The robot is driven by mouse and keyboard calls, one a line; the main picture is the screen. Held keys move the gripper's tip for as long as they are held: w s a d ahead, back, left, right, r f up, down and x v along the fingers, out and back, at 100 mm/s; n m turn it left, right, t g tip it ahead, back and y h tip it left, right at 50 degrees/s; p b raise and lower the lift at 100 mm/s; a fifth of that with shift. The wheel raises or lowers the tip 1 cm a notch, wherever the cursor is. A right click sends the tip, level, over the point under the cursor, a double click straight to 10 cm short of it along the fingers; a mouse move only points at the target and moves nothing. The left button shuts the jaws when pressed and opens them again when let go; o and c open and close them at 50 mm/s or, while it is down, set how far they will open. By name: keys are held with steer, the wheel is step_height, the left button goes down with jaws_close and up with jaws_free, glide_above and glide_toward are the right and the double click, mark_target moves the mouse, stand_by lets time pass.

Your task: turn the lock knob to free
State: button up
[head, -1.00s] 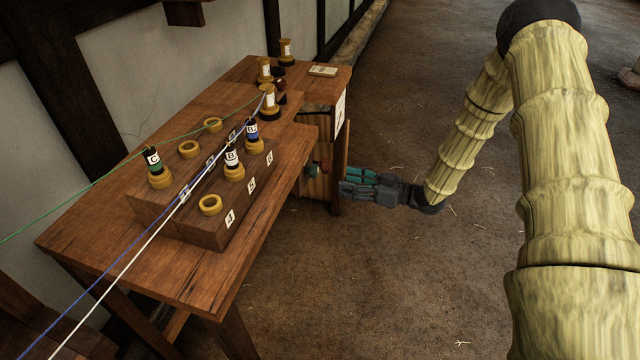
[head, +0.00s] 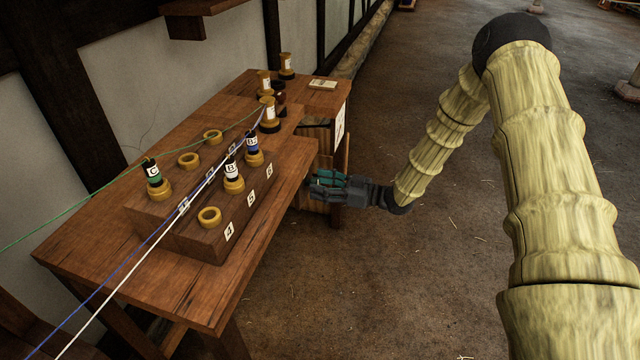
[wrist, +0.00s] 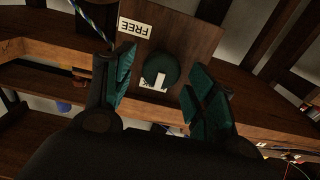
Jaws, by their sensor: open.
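The lock knob (wrist: 159,68) is a round dark green knob on a brown wooden board, seen in the wrist view. A white mark on it lies toward its lower edge in the picture, away from the FREE label (wrist: 134,27), which appears upside down at upper left. Another pale label is partly hidden just below the knob. My gripper (wrist: 160,62) is open, with one teal finger on each side of the knob in the picture; I cannot tell whether they touch it. In the head view my gripper (head: 316,182) is at the table's right side, and the knob is not clearly visible there.
The wooden table (head: 110,268) carries a stepped block (head: 190,239) with bobbins and empty rings. Green, blue and white strands run across it to the lower left. More bobbins (head: 268,112) stand at the far end. The floor (head: 440,260) right of the table is open.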

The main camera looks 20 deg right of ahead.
steer(key=shift+w+a, duration=0.25)
steer(key=shift+a, duration=0.05)
steer(key=c, duration=1)
steer(key=shift+o, duration=0.2)
steer(key=shift+m, duration=0.4)
steer(key=m+p, duration=0.2)
steer(key=m, duration=0.5)
steer(key=m+p, duration=0.2)
steer(key=m, duration=0.5)
steer(key=m+p, duration=0.2)
steer(key=m, duration=0.5)
steer(key=shift+d+f, duration=0.15)
steer(key=shift+f, duration=0.2)
